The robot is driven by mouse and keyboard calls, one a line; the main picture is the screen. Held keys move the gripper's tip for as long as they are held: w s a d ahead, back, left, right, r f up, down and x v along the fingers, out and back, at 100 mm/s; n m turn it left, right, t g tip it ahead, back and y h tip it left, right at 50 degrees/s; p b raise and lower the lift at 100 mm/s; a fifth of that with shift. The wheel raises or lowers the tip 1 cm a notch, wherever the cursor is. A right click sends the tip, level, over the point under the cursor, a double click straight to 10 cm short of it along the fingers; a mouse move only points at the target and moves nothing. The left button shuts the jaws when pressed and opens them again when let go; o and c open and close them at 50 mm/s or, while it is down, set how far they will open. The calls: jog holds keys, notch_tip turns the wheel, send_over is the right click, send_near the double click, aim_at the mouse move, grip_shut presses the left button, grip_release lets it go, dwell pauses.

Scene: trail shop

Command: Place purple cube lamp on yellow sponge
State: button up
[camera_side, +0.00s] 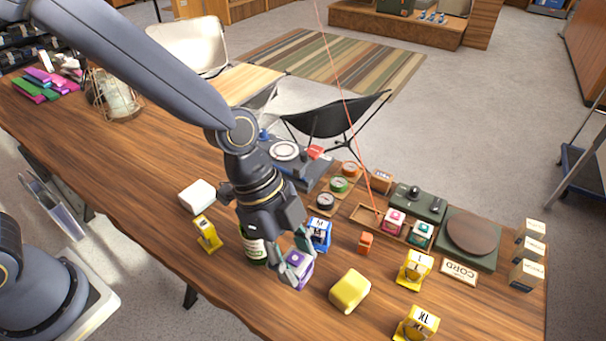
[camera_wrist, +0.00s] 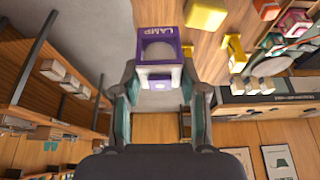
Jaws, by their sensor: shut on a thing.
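The purple cube lamp (camera_side: 299,266) has white faces and is between the fingers of my gripper (camera_side: 292,257), which is shut on it. In the wrist view the lamp (camera_wrist: 160,30) shows its "LAMP" label, held between both fingers (camera_wrist: 159,88). Whether its underside touches the table cannot be told. The yellow sponge (camera_side: 350,291) is a rounded block lying on the wooden table, a short way right of the lamp and nearer the front edge. It shows at the top of the wrist view (camera_wrist: 206,14). Its top is bare.
A green bottle (camera_side: 254,249) and a blue cube lamp (camera_side: 319,234) stand close to my gripper. Yellow lamps (camera_side: 413,270) stand right of the sponge, another (camera_side: 206,233) to the left. A small orange item (camera_side: 366,242) lies behind the sponge. A white block (camera_side: 197,196) is at left.

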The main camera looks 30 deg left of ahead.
jog(key=w+d+f, duration=0.2)
jog(key=w+f, duration=0.1)
jog(key=w+d+f, duration=0.2)
jog(key=w, duration=0.1)
jog(key=w+d+f, duration=0.2)
jog(key=w+f, duration=0.1)
jog(key=shift+d+f, duration=0.3)
jog(key=shift+d, duration=0.1)
jog(key=shift+w+d+f, duration=0.1)
jog(key=shift+f, duration=1.55)
jog(key=shift+f, duration=0.15)
jog(key=o, duration=1.2)
jog(key=shift+c, duration=0.2)
